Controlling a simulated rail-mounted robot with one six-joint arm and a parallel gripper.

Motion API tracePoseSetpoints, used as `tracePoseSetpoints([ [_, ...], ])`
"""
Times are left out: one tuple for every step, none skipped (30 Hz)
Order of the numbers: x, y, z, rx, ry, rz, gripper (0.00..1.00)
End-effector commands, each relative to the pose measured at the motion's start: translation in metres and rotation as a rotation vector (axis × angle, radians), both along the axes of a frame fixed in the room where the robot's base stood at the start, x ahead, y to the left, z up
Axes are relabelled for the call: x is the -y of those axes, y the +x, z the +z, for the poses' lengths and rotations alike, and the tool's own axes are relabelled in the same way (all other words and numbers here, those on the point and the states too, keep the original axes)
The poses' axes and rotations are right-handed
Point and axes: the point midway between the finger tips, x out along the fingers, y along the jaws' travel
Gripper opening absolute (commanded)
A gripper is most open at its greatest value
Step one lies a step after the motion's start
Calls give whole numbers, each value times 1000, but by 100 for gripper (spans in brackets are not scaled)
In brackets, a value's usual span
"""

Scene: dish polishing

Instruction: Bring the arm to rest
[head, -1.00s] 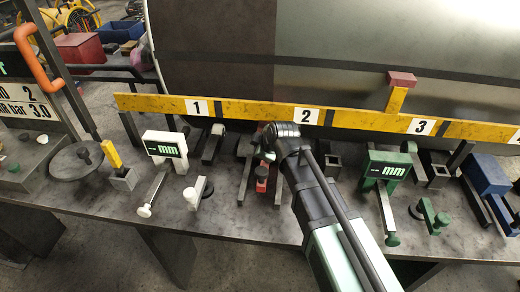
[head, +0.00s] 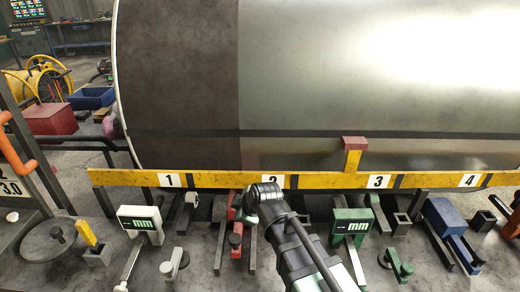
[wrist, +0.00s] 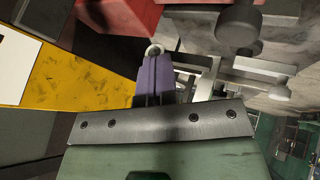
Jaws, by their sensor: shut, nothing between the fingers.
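My arm (head: 290,240) reaches up from the bottom middle of the head view to a dark joint close under the yellow rail (head: 220,180). In that view my fingers are hidden. In the wrist view my gripper (wrist: 153,60) shows as two narrow purple-grey fingers side by side, beyond a metal plate with screws. The fingers are shut and empty. They point toward grey metal parts, and whether they touch anything is unclear.
A large drum (head: 330,80) lies behind the numbered rail. The bench holds a white gauge (head: 140,222), a green gauge (head: 352,224), a red-topped tool (head: 236,240), a round plate (head: 52,244) and a blue block (head: 445,218). Free room near my arm is tight.

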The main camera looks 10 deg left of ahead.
Motion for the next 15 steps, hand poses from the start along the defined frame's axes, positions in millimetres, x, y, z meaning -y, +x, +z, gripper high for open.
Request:
tracePoseSetpoints([
  [1,-2,-2,-36,14,-40,0],
  [3,-5,-4,-77,24,-82,0],
  [7,-13,-8,-152,34,-160,0],
  [14,-22,-12,-221,35,-236,0],
  [25,-32,-17,-297,32,-334,0],
  [54,-44,-22,-403,21,-510,0],
  [82,-52,-25,-479,10,-665,0],
  [110,-60,-27,-541,0,-813,0],
  [145,-70,-29,-604,-12,-992,0],
  [169,-77,-29,-639,-21,-1110,0],
  [192,-84,-29,-667,-28,-1211,0],
  [218,-91,-29,-693,-34,-1317,0],
  [236,-95,-28,-702,-37,-1366,0],
  [251,-97,-28,-703,-34,-1399,0],
  [265,-97,-28,-705,-22,-1430,0],
])
